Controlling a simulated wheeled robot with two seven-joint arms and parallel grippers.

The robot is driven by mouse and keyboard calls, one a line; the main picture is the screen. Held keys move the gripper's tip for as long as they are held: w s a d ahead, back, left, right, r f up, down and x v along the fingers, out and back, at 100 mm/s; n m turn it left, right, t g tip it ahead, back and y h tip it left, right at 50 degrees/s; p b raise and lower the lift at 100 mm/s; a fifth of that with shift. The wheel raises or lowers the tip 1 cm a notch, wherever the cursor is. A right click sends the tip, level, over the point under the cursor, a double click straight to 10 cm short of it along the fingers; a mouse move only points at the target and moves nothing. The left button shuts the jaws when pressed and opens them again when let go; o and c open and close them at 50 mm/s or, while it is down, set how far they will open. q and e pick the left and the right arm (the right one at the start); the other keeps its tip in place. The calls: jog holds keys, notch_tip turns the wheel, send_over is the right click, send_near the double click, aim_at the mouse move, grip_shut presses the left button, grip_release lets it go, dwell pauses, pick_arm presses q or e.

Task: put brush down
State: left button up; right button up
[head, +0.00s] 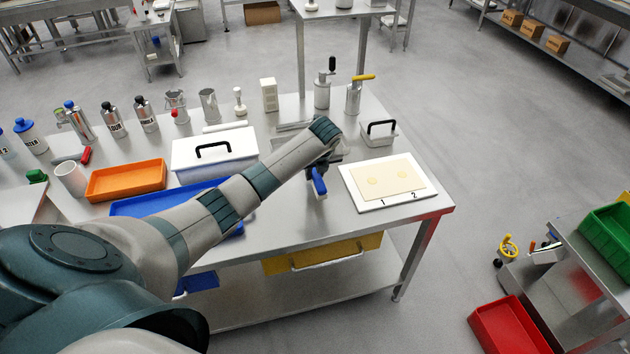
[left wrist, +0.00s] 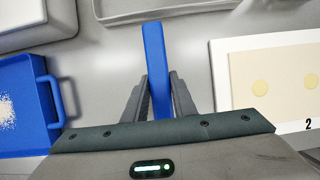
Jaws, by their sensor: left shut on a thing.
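My left gripper (head: 318,166) is above the steel table, left of the white board. It is shut on the blue handle of the brush (head: 319,182). In the left wrist view the handle (left wrist: 154,60) stands between the two fingers of the gripper (left wrist: 158,82) and points away from the palm. My right gripper is not in view.
The white board (head: 362,205) carries a pasta sheet (head: 388,181) with two pale round spots. A grey tray (left wrist: 118,10) lies beyond the gripper. A blue tray (left wrist: 25,140) with white powder is at left. Bare steel (head: 290,222) shows in front.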

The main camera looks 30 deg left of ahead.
pick_arm(q)
notch_tip(320, 180, down, 3)
jog(key=shift+f+p, duration=0.2)
jog(key=shift+p, duration=0.5)
jog(key=shift+f, duration=0.3)
jog(key=o, duration=1)
jog(key=shift+r, duration=0.15)
jog(key=shift+s+d+r, duration=0.15)
jog(key=shift+d+r, duration=0.05)
jog(key=shift+r, duration=0.35)
jog(key=b+v, duration=0.1)
jog(key=v, duration=0.9)
jog(key=shift+s+d+r+b, duration=0.1)
jog(key=shift+s+r+b, duration=0.15)
jog(key=shift+b, duration=0.15)
